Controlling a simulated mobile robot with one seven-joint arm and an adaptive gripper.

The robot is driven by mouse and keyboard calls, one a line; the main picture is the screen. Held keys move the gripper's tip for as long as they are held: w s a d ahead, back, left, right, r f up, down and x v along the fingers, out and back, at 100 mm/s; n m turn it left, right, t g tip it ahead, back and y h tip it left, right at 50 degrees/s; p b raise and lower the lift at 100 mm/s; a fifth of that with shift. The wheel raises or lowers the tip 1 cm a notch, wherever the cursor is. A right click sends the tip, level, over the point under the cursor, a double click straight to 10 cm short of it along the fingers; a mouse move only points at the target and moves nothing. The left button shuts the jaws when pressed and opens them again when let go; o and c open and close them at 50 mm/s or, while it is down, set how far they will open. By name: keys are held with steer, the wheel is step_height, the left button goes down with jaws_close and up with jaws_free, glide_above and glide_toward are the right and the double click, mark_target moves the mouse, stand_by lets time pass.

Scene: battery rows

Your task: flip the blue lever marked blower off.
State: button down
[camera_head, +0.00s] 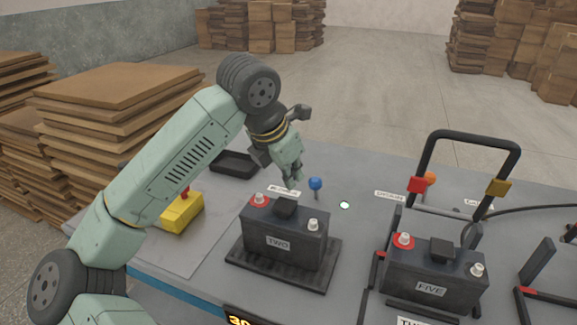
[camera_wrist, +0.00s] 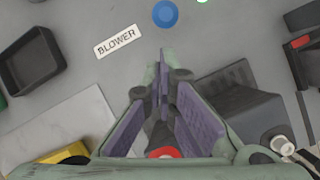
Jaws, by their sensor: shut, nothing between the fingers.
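The blue lever knob (camera_head: 315,184) stands on the grey bench behind the battery marked TWO. In the wrist view the round blue knob (camera_wrist: 165,14) is at the top, just beyond my fingertips, beside the label BLOWER (camera_wrist: 118,41). My gripper (camera_head: 291,181) is shut and empty, pointing down, just left of the knob in the head view. I see a gap between fingertips and knob in the wrist view. The knob hides its stem in the wrist view, so the lever's tilt is hard to tell. A green light (camera_head: 345,205) glows to the right of the lever.
Battery TWO (camera_head: 285,238) stands close in front of the lever. Battery FIVE (camera_head: 434,270) and a black frame handle (camera_head: 468,138) are to the right. A yellow box with a red button (camera_head: 182,212) and a black tray (camera_head: 234,165) lie left. An orange knob (camera_head: 430,178) is farther right.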

mark_target(316, 188)
steer(key=shift+p+x, duration=0.4)
steer(key=shift+x, duration=2.35)
steer(key=shift+w+d+r+b, duration=0.15)
steer(key=shift+w+r+b, duration=0.15)
steer(key=shift+w+b, duration=0.2)
steer(key=shift+w+d+r+b, duration=0.2)
steer(key=shift+w+r+b, duration=0.15)
steer(key=shift+w+b, duration=0.35)
steer(key=shift+w+d+r+b, duration=0.15)
steer(key=shift+w+d+b, duration=0.1)
steer(key=shift+w, duration=0.25)
steer(key=shift+w+d+r+b, duration=0.1)
steer(key=shift+w+r+b, duration=0.15)
steer(key=shift+w, duration=0.2)
steer(key=shift+w+d+r+b, duration=0.1)
steer(key=shift+w+d+b, duration=0.15)
steer(key=shift+w, duration=0.25)
steer(key=shift+a+r, duration=0.1)
steer(key=shift+r, duration=0.05)
steer(key=shift+r+p, duration=0.5)
steer(key=shift+r, duration=0.2)
